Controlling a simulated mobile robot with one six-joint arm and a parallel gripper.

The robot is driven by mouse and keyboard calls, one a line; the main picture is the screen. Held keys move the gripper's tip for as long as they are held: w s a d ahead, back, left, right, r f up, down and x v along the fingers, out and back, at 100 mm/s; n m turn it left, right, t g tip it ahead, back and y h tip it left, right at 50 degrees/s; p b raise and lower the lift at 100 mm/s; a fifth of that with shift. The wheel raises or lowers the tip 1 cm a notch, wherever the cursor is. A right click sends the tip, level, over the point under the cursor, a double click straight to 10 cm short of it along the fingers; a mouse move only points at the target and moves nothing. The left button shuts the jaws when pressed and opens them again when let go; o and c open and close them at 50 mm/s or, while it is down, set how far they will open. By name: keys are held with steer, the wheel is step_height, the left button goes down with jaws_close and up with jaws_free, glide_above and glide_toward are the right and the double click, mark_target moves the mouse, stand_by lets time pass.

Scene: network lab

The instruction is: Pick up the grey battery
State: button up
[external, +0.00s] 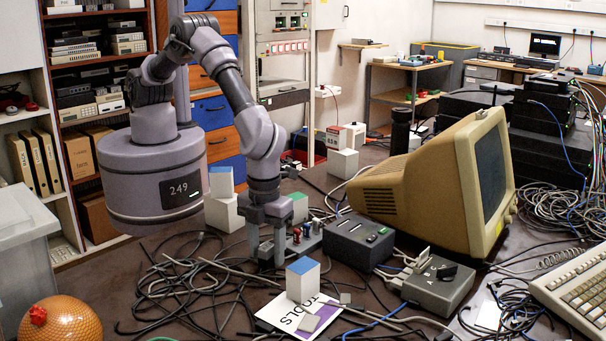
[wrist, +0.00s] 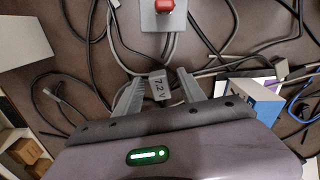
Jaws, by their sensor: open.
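The grey battery, marked "7.2 V" (wrist: 158,84), shows in the wrist view among black cables on the dark table. My gripper (wrist: 160,88) is open, with one finger on each side of the battery. Both fingers look apart from it, though I cannot tell how close they are. In the external view my gripper (external: 266,252) points straight down, low over the cables, beside a blue-topped white block. I cannot make out the battery there.
The blue-topped block (external: 303,283) stands just right of my gripper; it also shows in the wrist view (wrist: 250,98). A "TOOLS" sheet (external: 290,318) lies by it. A dark grey box (external: 358,241), a switch box (external: 437,287) and a beige monitor (external: 415,180) stand to the right. Loose cables cover the table.

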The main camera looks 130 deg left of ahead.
jaws_close()
steer(key=shift+r, duration=0.1)
